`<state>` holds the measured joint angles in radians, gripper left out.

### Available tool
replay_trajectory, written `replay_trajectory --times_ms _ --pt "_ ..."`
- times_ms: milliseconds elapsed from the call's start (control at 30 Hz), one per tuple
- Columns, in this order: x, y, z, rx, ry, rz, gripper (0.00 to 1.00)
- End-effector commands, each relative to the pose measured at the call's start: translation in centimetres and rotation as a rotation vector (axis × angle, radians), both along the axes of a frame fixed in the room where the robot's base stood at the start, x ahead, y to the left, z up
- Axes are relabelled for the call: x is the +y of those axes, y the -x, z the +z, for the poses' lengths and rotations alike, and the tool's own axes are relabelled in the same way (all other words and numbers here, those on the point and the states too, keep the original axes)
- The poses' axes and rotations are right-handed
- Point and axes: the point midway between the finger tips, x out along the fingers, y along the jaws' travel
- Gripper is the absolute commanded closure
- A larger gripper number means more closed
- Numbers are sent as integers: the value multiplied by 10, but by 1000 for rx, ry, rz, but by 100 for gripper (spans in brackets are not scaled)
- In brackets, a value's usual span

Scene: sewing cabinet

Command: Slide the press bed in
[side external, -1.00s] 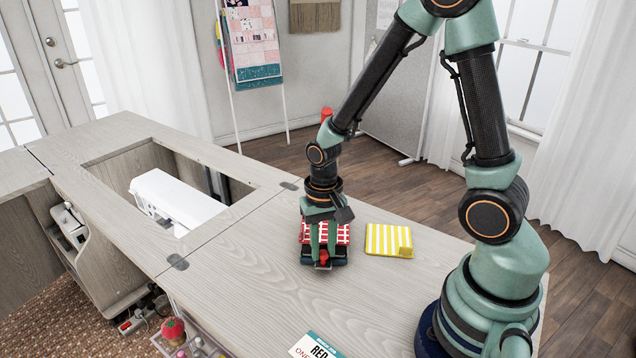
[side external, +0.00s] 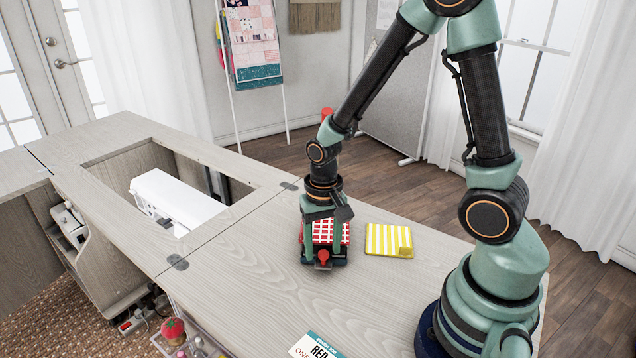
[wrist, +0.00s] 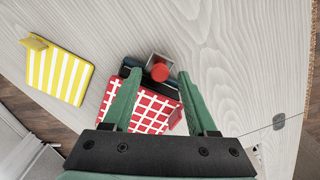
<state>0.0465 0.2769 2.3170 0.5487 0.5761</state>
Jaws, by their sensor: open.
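A small dark press (side external: 308,262) stands on the pale wood cabinet top. A red-and-white checked pad (side external: 326,230), which looks like its bed, lies in or on it; I cannot tell how far in it sits. The checked pad also shows in the wrist view (wrist: 150,112), with a raised red tab at its right edge. A red knob (wrist: 160,72) on a grey block stands at the press's near end. My gripper (side external: 321,248) is open and points down over the press, its green fingers (wrist: 157,84) on either side of the checked pad. Finger contact is unclear.
A yellow-and-white striped pad (side external: 386,240) with a raised tab lies just right of the press. A white machine (side external: 175,198) sits in the cabinet's cutout at left. A printed card (side external: 315,346) lies at the front edge. The wood between is clear.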

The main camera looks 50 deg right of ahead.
Motion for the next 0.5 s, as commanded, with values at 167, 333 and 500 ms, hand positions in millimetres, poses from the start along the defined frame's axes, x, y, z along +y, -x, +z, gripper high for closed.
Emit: replay_trajectory --times_ms 167,333,500 --pt "0 -1 20 -6 0 0 42" --pt "0 -2 51 -11 0 0 42" --pt "0 -2 84 -9 1 0 42"
